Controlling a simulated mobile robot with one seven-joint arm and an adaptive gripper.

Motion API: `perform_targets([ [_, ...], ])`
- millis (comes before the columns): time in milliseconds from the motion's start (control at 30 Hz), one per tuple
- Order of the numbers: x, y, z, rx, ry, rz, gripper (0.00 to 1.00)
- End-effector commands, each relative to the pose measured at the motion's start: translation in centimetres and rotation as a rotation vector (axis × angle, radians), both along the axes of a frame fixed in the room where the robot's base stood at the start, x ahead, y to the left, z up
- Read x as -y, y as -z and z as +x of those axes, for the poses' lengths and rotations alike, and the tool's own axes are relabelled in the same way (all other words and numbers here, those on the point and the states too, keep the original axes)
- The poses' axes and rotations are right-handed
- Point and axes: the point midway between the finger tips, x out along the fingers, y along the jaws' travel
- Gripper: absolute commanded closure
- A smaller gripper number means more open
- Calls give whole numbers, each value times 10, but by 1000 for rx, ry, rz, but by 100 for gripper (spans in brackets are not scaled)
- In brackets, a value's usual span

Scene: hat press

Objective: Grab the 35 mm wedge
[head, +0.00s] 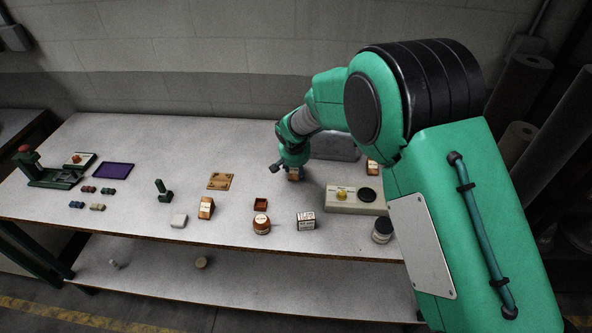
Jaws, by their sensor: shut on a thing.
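My gripper (291,164) is over the back middle of the table, shut on a small brown block (295,175). The block looks like one of the wooden wedges, and the fingers partly hide it. I cannot read a size on it. Another brown wedge with a pale label (206,208) stands near the table's middle front, apart from my gripper. A third brown piece with a pale label (372,167) stands to the right, partly hidden by my arm. The labels are too small to read.
A beige box with a yellow knob and black disc (342,208) is right of my gripper. A green press (45,170) is far left. The back left-middle is clear.

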Motion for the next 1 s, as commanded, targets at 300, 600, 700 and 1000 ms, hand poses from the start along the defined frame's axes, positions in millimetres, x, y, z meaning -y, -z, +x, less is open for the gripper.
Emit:
perform_targets([
  [300,0,-41,1,3,1,1,82],
  [600,0,-84,1,2,1,0,86],
  [700,0,-92,0,1,0,0,86],
  [1000,0,-96,0,1,0,0,86],
])
